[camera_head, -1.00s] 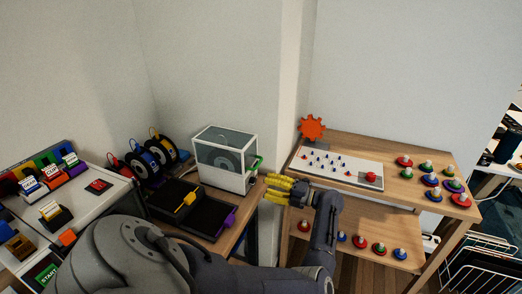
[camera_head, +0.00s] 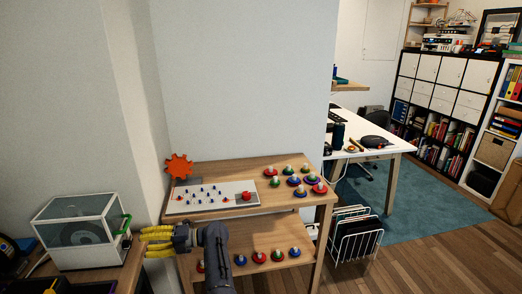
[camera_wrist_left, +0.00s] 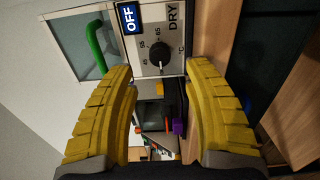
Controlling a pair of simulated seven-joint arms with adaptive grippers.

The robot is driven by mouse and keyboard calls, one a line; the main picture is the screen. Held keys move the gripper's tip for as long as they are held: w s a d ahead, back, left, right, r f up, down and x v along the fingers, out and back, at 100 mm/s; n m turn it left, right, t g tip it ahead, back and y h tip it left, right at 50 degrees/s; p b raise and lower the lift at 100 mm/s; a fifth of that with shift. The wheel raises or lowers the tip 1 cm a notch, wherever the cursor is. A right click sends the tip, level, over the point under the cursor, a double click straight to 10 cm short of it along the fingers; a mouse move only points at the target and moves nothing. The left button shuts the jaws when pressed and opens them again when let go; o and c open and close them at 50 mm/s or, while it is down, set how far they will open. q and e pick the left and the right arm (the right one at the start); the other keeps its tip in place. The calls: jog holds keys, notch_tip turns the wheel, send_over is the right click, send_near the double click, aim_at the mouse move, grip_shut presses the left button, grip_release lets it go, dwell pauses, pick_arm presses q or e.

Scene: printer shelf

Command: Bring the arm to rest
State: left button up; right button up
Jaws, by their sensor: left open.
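My left gripper (camera_head: 157,241) is in front of the wooden shelf's left side in the head view, its yellow fingers pointing left toward the clear-sided dryer box. In the left wrist view the two yellow fingers (camera_wrist_left: 160,110) are wide apart with nothing between them. Beyond them is the dryer box's front panel (camera_wrist_left: 183,60) with an OFF label, a black dial and the word DRY. A green handle (camera_wrist_left: 95,48) is at its left. The dryer box (camera_head: 83,231) stands at the lower left in the head view, apart from the fingers. My right gripper is not in view.
The wooden shelf (camera_head: 225,212) holds a white pegged board (camera_head: 205,203), an orange gear (camera_head: 178,166) and several coloured knobbed pieces on two levels. A wire rack (camera_head: 355,240) stands on the floor at right. A white desk (camera_head: 375,128) is behind it, with open floor to the right.

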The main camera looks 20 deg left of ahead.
aim_at(130, 245)
pick_arm(q)
jog(key=x, duration=0.6)
jog(key=shift+w+d, duration=0.1)
dwell(0.4)
jog(key=v, duration=0.8)
jog(key=x, duration=0.8)
jog(key=shift+m, duration=1.1)
